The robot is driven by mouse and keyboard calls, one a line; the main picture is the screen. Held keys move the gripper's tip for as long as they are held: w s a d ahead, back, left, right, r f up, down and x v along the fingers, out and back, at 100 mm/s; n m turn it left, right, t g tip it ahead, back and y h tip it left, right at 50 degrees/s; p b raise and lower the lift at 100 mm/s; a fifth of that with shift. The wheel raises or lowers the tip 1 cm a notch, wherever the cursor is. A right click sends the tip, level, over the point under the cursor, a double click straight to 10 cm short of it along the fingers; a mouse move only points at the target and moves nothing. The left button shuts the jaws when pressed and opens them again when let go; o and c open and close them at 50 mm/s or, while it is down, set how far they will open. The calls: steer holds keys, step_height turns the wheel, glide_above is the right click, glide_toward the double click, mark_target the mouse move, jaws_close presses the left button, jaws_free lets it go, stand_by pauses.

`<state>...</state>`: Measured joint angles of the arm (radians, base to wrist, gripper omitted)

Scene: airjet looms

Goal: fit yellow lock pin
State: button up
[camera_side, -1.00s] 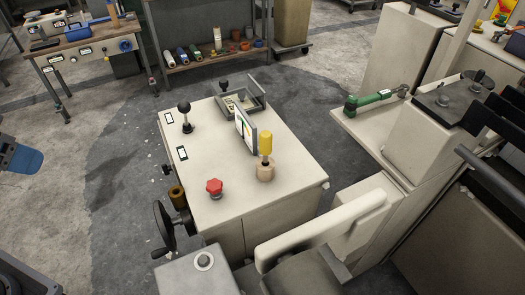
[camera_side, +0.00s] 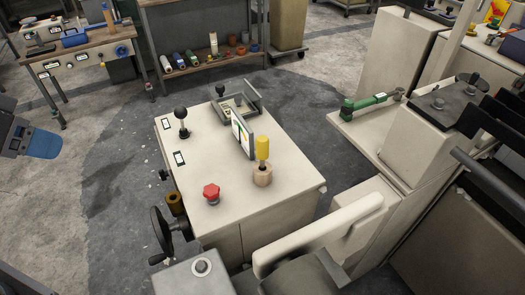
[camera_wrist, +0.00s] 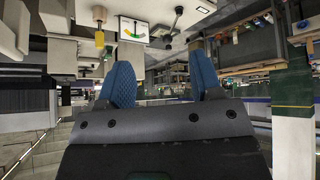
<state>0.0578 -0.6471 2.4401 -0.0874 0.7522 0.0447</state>
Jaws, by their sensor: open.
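The yellow lock pin (camera_side: 262,148) stands upright in a tan round holder (camera_side: 262,174) on top of the pale cabinet (camera_side: 225,195), beside a small display panel. In the wrist view, which looks upside down, the yellow pin (camera_wrist: 99,38) shows at the upper left, beyond my fingers. My gripper (camera_wrist: 164,84) is open, with two blue fingers spread apart and nothing between them. In the side view, only part of my gripper (camera_side: 38,143) shows at the left edge, well clear of the cabinet and the pin.
The display panel (camera_side: 242,138) stands close behind the pin. A red knob (camera_side: 211,191), a black ball lever (camera_side: 182,120) and a grey tray (camera_side: 238,106) are also on the cabinet. A handwheel (camera_side: 162,233) projects from its left side. Open floor (camera_side: 110,170) separates my gripper from the cabinet.

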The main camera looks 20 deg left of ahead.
steer(key=w+d+r+t+h, duration=0.2)
steer(key=w+d+r, duration=0.1)
steer(key=w+d, duration=0.4)
steer(key=w+d+r+t+h, duration=0.25)
steer(key=w+d, duration=0.25)
steer(key=w, duration=0.4)
steer(key=n+t+y, duration=0.3)
steer(key=t+y, duration=0.2)
steer(key=y, duration=0.2)
glide_above(262, 137)
steer(key=a, duration=0.1)
step_height(262, 137, down, 8)
steer(key=s+f+y, duration=0.1)
steer(key=f, duration=0.3)
steer(key=s+d+f+n+y, duration=0.1)
steer(key=f+y, duration=0.1)
steer(key=f, duration=0.3)
steer(key=s+d+f+n+y, duration=0.1)
steer(key=f+y, duration=0.1)
steer(key=f, duration=0.2)
steer(key=shift+s+d+f+y, duration=0.2)
steer(key=shift+d+f+y, duration=0.05)
steer(key=shift+f, duration=0.15)
steer(key=shift+w+a+f, duration=0.1)
steer(key=shift+w+f, duration=0.1)
steer(key=shift+f, duration=0.05)
steer(key=x, duration=0.4)
steer(key=shift+w+r, duration=0.1)
steer(key=shift+w, duration=0.2)
steer(key=c, duration=1)
